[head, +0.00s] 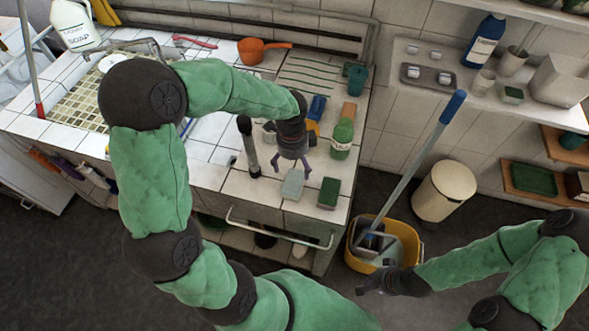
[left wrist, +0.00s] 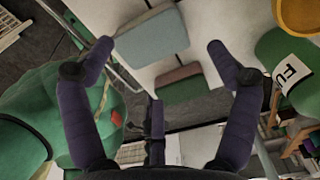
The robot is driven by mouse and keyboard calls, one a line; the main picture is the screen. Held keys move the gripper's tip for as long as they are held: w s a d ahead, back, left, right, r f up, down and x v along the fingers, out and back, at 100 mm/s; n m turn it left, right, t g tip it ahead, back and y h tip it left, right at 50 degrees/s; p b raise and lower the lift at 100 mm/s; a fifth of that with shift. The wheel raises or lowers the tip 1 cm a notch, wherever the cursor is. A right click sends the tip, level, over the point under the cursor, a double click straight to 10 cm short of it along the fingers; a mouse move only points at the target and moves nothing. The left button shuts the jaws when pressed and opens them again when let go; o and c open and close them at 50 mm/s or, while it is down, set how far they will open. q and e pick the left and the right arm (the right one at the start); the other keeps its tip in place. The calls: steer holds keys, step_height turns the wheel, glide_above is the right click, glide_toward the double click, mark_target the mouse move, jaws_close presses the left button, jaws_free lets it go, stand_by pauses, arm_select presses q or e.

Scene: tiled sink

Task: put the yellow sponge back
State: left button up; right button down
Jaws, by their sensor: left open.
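My left gripper (head: 293,164) is open and empty above the front of the tiled counter, fingers pointing down. In the left wrist view its spread fingers (left wrist: 153,62) frame a pale grey-green block (left wrist: 150,38) and a dark green block with a pinkish side (left wrist: 188,84). Both blocks also lie on the counter in the head view, pale one (head: 293,184) and green one (head: 328,193). A yellow item (head: 313,127) shows partly behind my left wrist; a rounded yellow edge (left wrist: 298,14) shows in the left wrist view. I cannot tell whether it is the sponge. My right gripper (head: 371,289) hangs low by the bucket.
A green bottle (head: 342,139) stands right of my left gripper, near a blue item (head: 317,108) and a tan block (head: 349,111). A yellow mop bucket (head: 355,262) is on the floor. An orange pan (head: 252,50) sits farther back.

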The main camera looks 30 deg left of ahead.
mark_target(293, 177)
arm_select(q)
step_height(293, 177, up, 5)
steer(key=shift+a+f+p, duration=0.1)
steer(key=shift+p, duration=0.45)
